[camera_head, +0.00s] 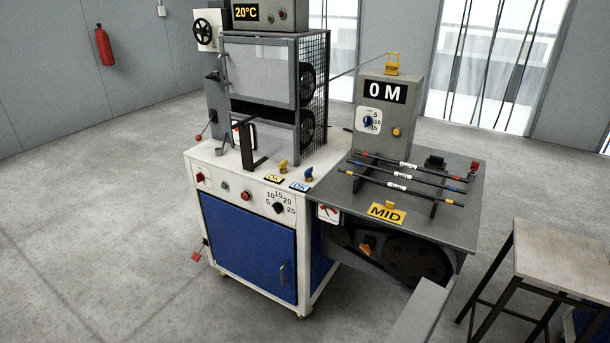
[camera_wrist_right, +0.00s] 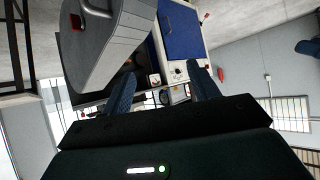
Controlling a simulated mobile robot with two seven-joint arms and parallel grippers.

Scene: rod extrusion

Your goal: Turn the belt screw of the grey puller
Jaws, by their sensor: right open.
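The grey puller (camera_head: 387,128) stands right of the white and blue machine, with a "0 M" display on its upright box. Below its tabletop, in the head view, an orange knob (camera_head: 366,249) that looks like the belt screw sits between a small pulley and a large dark wheel (camera_head: 418,259). My right gripper (camera_wrist_right: 162,73) shows in the right wrist view with its two blue fingers wide apart and nothing between them. The machine fronts lie well beyond the fingertips. I cannot make out the screw clearly there. My left gripper is in neither view.
The white and blue machine (camera_head: 255,245) adjoins on the left. A stool (camera_head: 563,255) stands at the right. The floor in front on the left is clear.

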